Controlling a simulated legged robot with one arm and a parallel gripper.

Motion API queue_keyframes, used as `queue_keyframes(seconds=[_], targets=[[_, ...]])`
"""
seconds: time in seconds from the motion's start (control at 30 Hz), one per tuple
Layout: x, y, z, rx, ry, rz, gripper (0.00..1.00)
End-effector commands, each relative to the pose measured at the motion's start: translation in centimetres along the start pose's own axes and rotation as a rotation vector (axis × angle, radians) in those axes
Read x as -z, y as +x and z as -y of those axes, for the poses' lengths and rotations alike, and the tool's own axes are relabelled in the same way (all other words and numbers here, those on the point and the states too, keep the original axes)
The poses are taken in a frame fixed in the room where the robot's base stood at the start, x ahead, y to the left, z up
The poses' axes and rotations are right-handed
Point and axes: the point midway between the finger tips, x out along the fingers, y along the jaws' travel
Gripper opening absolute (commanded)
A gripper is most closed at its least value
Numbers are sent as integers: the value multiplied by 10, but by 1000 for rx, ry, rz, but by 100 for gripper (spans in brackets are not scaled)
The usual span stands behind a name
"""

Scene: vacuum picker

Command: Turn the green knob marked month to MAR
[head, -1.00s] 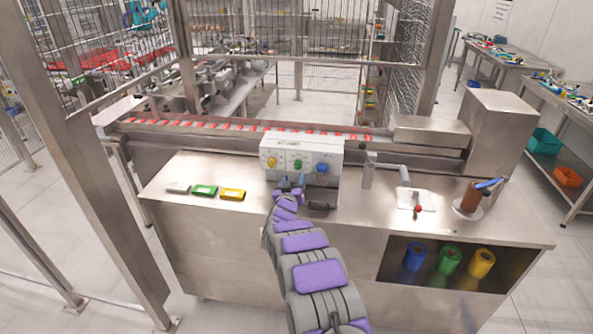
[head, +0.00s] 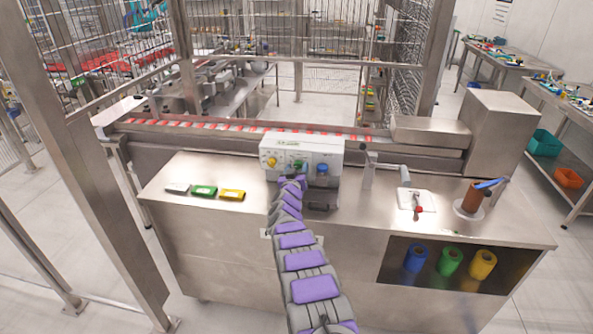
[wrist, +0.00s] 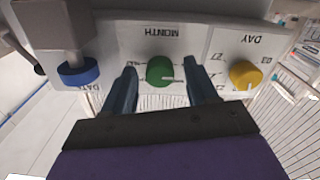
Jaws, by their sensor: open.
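The green knob (wrist: 160,70) sits on the white panel under the printed word MONTH, which appears upside down in the wrist view. A pale pointer mark shows on the knob's right side there. The small month labels around it are too blurred or covered to read. My gripper (wrist: 163,80) is open, with one blue-grey finger on each side of the green knob. Gaps show between the fingers and the knob. In the head view the green knob (head: 298,164) is the middle one on the white box (head: 330,149), partly hidden by my gripper.
The yellow DAY knob (wrist: 245,75) and the blue knob (wrist: 78,74) flank the green one. Grey, green (head: 204,191) and yellow blocks lie on the steel bench left of the box. A lever device (head: 416,206) stands to the right. A conveyor (head: 240,127) runs behind.

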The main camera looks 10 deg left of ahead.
Motion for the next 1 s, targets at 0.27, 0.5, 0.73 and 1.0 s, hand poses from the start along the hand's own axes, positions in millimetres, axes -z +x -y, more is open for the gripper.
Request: queue_keyframes(seconds=[0.27, 0.5, 0.73, 1.0], targets=[[1, 5, 2, 7, 2, -2, 58], [1, 5, 2, 6, 2, -1, 57], [0, 5, 2, 6, 2, -1, 35], [0, 5, 3, 7, 1, -1, 9]])
